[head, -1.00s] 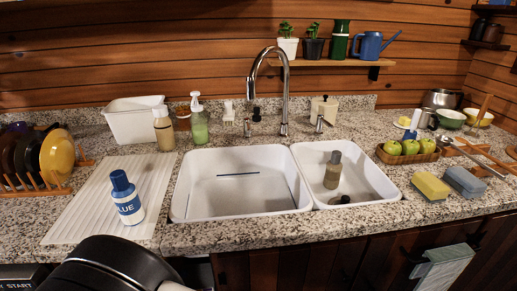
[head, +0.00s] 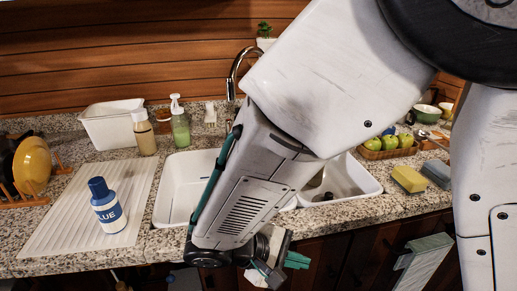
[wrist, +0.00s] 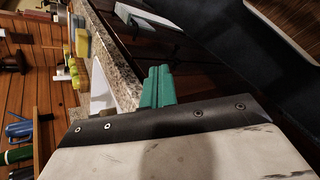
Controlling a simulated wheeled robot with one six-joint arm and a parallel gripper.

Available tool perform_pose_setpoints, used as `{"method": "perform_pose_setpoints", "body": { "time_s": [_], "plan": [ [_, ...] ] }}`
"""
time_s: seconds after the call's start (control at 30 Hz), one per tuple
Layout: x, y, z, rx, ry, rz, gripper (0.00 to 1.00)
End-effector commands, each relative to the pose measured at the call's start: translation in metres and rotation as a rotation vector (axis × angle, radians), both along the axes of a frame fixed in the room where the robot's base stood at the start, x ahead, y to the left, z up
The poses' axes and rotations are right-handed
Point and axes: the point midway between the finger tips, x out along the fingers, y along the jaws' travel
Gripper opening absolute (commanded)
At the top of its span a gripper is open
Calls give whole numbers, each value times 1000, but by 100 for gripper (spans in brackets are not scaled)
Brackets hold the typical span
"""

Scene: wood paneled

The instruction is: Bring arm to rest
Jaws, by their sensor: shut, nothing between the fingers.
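My arm reaches down from the upper right of the head view and covers much of the sink. My gripper (head: 297,260) hangs in front of the counter, below the sink's front edge and before the dark wooden cabinets. Its teal fingers also show in the wrist view (wrist: 157,88), close together with nothing between them. The wrist view is turned on its side.
A blue-capped bottle (head: 107,206) stands on the white drainboard (head: 62,232). The double sink (head: 183,178) is partly hidden. Yellow (head: 408,179) and grey (head: 437,173) sponges lie right of it. A cloth (head: 424,262) hangs on the cabinet front.

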Motion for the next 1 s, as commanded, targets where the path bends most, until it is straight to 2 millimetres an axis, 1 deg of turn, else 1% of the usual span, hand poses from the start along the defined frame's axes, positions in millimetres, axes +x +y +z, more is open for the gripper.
{"method": "perform_pose_setpoints", "body": {
  "time_s": [0.03, 0.2, 0.33, 0.47, 0.57, 0.73, 0.9, 1.0],
  "plan": [
    [-4, -17, 15, 55, 41, -62, 0],
    [-23, -58, 49, 256, 165, -214, 0],
    [-40, -83, 73, 431, 202, -310, 0],
    [-55, -103, 94, 609, 183, -394, 0],
    [-67, -117, 110, 738, 131, -461, 0],
    [-84, -141, 136, 917, -34, -596, 0],
    [-94, -168, 157, 991, -208, -679, 0],
    [-97, -179, 166, 1006, -275, -708, 0]
  ]
}}
